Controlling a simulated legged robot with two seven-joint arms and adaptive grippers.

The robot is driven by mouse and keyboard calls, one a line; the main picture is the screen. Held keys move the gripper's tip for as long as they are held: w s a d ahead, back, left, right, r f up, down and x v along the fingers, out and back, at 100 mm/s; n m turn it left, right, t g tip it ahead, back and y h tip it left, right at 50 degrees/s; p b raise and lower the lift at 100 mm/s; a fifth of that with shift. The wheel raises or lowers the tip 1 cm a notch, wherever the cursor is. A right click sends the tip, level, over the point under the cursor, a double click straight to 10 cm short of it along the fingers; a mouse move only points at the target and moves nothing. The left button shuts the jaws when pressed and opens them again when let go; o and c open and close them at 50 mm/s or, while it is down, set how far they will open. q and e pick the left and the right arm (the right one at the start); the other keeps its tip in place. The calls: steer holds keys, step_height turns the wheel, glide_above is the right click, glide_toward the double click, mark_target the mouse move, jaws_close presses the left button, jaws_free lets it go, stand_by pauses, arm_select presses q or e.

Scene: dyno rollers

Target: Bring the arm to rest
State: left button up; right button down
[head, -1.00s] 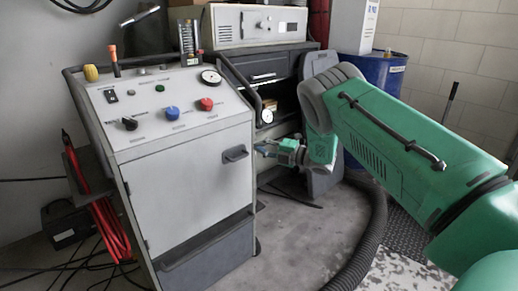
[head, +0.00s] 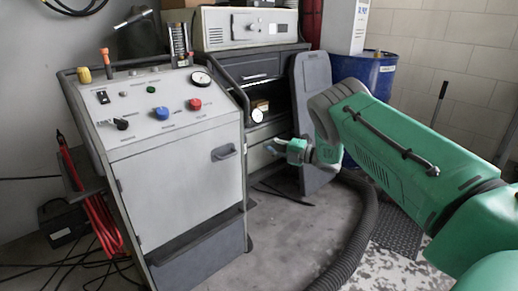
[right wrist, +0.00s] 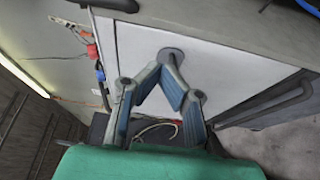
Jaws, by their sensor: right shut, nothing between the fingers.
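My right arm (head: 400,155) is green and reaches in from the right of the head view. My right gripper (head: 279,146) is at its far end, in the air to the right of the grey control cabinet (head: 185,185), apart from it. In the right wrist view the fingers of the right gripper (right wrist: 170,58) meet at their tips, with nothing between them. My left gripper is not in view.
The cabinet has knobs, a gauge and a dark handle (head: 223,152). Behind it stand a grey instrument unit (head: 248,28) and a blue drum (head: 378,72). A thick black hose (head: 350,240) lies on the floor below my arm. Red cables (head: 95,205) hang at the left.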

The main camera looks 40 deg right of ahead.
steer(key=d, duration=0.3)
steer(key=s+d, duration=0.1)
steer(key=d, duration=0.1)
steer(key=shift+w+a, duration=0.1)
steer(key=shift+a, duration=0.05)
steer(key=s+a+f+m+g+h+p, duration=0.5)
steer(key=s+a+f+m+h+p, duration=0.25)
steer(key=s+a+f+m, duration=0.6)
steer(key=s+a+m+g+p, duration=0.1)
steer(key=s+a+m+g, duration=0.2)
steer(key=s, duration=0.7)
steer(key=s+a+r+m+g+p, duration=0.1)
steer(key=s+a+m+g, duration=0.2)
steer(key=s+a, duration=0.4)
steer(key=s+a+m+g+p, duration=0.1)
steer(key=s+a+m+g, duration=0.2)
steer(key=s, duration=1.2)
steer(key=a+g+h, duration=0.1)
steer(key=a, duration=0.2)
steer(key=shift+r, duration=0.4)
steer(key=shift+m, duration=0.25)
